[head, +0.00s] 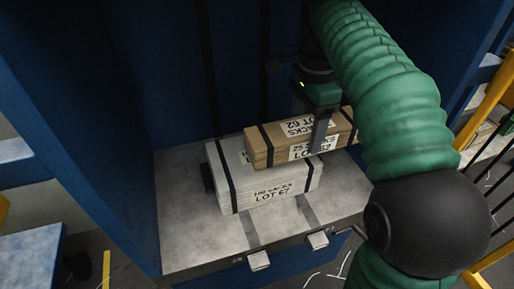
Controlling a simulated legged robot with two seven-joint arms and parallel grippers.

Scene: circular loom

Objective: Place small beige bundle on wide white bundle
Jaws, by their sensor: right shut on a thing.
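The small beige bundle (262,150) is a long tan block with dark straps and white labels. My right gripper (319,137) comes down from above and is shut on it. The wide white bundle (258,192) lies on the grey table under it, with dark straps and printed lettering. The beige bundle is over the back right part of the white bundle and reaches past its right side. I cannot tell whether the two touch. My left gripper is not in view.
The grey table (190,245) has bare room left of and in front of the white bundle. Blue walls (100,100) enclose it at the left and back. Two light tabs (259,261) stick out at its front edge. Yellow and black railings (487,110) stand at the right.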

